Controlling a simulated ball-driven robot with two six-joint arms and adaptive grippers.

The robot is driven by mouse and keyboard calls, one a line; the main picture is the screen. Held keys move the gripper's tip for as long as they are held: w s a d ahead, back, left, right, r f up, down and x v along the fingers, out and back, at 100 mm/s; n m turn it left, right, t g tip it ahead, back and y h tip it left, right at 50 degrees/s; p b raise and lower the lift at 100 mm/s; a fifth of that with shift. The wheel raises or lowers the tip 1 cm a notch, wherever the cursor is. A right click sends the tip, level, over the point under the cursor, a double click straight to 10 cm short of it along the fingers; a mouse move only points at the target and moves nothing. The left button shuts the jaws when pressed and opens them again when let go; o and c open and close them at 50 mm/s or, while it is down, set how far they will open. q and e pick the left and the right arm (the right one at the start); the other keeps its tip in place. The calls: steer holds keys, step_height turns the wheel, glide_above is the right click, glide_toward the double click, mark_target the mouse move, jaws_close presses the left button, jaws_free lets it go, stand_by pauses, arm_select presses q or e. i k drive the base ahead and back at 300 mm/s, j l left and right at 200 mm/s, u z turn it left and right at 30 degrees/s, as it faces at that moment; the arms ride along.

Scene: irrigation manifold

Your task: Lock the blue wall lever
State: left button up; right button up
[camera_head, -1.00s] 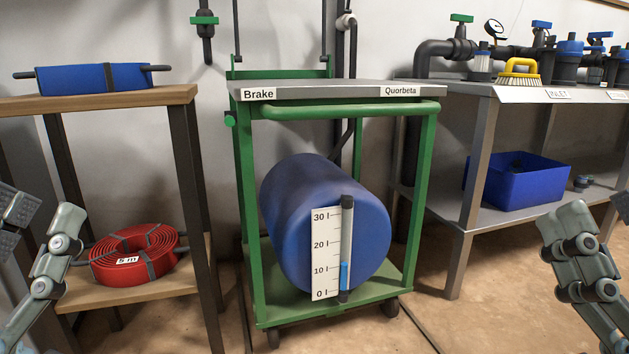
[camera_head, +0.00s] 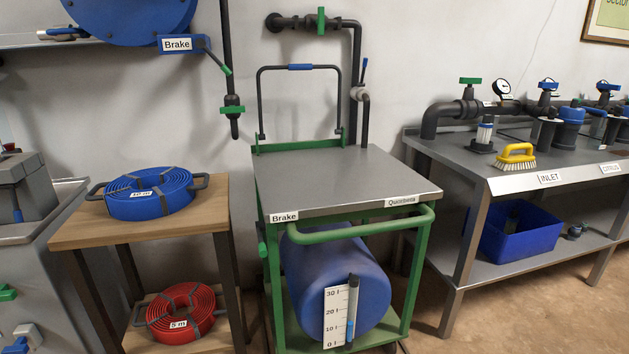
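The small blue lever (camera_head: 364,70) stands nearly upright on a pale valve body (camera_head: 358,93) on the dark wall pipe, behind the right rear of the green cart. I cannot make out any locking part on it at this size. Other wall valves have green handles: one (camera_head: 321,20) on the pipe above the cart and one (camera_head: 232,110) at the lower end of a hanging pipe to its left. Neither of my grippers is in view.
A green cart (camera_head: 348,185) with a bare grey top and a blue drum (camera_head: 325,262) below stands before the lever. A wooden shelf (camera_head: 75,233) with hose coils is left. A steel bench (camera_head: 437,147) with pipes, a yellow brush (camera_head: 515,157) and a blue bin (camera_head: 540,240) is right.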

mark_target(364, 72)
steer(key=i+l+u, duration=0.15)
steer(key=u, duration=0.25)
steer(key=i+l+u, duration=0.1)
steer(key=u, duration=0.35)
steer(key=i+l+u, duration=0.1)
steer(key=l+u, duration=0.15)
steer(key=u, duration=0.15)
